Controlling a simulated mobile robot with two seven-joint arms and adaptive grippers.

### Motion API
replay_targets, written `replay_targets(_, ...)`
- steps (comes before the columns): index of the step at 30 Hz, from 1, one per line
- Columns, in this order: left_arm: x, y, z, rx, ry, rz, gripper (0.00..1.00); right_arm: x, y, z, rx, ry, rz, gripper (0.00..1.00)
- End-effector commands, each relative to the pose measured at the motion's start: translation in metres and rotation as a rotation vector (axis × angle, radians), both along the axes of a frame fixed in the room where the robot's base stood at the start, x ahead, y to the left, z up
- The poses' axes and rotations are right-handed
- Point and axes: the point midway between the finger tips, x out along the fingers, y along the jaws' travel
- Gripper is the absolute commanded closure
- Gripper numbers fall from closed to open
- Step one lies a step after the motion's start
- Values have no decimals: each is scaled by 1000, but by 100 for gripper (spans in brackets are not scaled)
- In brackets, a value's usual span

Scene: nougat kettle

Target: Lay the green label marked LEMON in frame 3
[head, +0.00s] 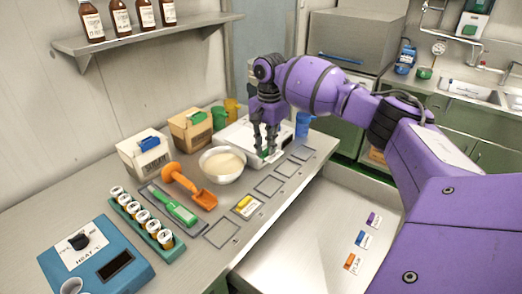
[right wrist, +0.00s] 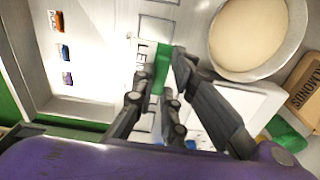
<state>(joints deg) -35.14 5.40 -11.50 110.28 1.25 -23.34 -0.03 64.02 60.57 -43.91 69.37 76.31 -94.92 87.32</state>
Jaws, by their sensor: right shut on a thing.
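My right gripper (head: 265,155) is shut on the green label, holding it above the counter beside the cream-filled bowl. In the right wrist view the label's green part (right wrist: 161,66) is between the fingers, with its white lettered part (right wrist: 141,55) partly showing. A row of outlined frames runs along the counter edge. The nearest frame (head: 222,233) is empty. The one after it holds a yellow label (head: 246,206). The third frame from the near end (head: 270,186) is empty, as are those farther back (head: 288,168). Frame numbers are too small to read. My left gripper is out of view.
A metal bowl (head: 222,178) of cream stands left of the frames. A white appliance (head: 236,133) is behind the gripper. Purple (head: 374,219), blue (head: 363,240) and orange (head: 350,263) labels lie on the lower pale surface at right.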

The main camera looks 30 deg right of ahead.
Motion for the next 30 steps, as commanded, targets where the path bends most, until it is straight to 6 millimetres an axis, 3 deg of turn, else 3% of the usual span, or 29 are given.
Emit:
replay_targets(8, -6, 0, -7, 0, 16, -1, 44, -4, 1, -11, -1, 4, 32, 100)
replay_targets(30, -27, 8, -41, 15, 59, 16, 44, -5, 1, -87, -2, 7, 33, 100)
